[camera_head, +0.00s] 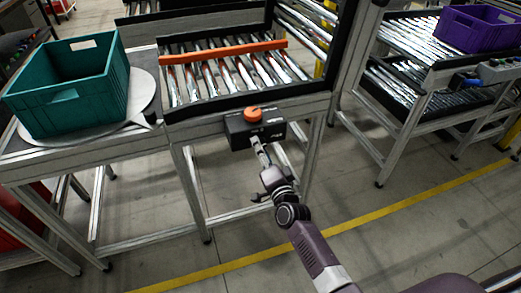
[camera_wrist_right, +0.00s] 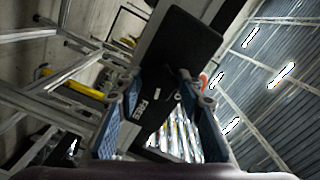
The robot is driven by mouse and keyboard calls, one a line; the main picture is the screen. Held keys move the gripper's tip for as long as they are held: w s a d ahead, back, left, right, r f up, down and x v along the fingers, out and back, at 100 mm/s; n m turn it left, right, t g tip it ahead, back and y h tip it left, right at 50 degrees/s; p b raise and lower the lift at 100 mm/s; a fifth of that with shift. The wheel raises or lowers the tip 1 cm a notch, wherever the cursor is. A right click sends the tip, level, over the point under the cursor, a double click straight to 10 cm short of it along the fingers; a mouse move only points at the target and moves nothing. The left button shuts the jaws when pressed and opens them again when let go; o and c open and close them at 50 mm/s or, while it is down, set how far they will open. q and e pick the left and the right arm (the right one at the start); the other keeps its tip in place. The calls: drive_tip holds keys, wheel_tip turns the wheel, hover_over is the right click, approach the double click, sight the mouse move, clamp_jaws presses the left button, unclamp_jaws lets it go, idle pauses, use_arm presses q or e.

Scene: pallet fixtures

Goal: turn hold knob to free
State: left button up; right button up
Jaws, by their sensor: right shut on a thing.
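The orange hold knob (camera_head: 253,114) sits on top of a black box (camera_head: 241,136) fixed to the front rail of the conveyor frame. My right gripper (camera_head: 257,146) is at the front of this box, below the knob. In the right wrist view the black box (camera_wrist_right: 190,40) lies between the two finger pads, with the word FREE on its face. A sliver of orange (camera_wrist_right: 204,81) shows beside the right finger; most of the knob is hidden there. The fingertip contact is hard to see. My left gripper is out of view.
A teal crate (camera_head: 70,88) stands on a round white plate at left. An orange bar (camera_head: 222,52) lies across the rollers. A purple crate (camera_head: 478,28) stands on the right-hand conveyor. The floor in front is clear, with a yellow line (camera_head: 372,219).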

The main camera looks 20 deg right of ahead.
drive_tip(key=shift+m, duration=1.2)
drive_tip(key=o, duration=1.2)
drive_tip(key=shift+c, duration=0.2)
drive_tip(key=shift+s, duration=0.15)
drive_tip(key=s, duration=1.1)
drive_tip(key=shift+s+d, duration=0.2)
drive_tip(key=shift+s, duration=0.2)
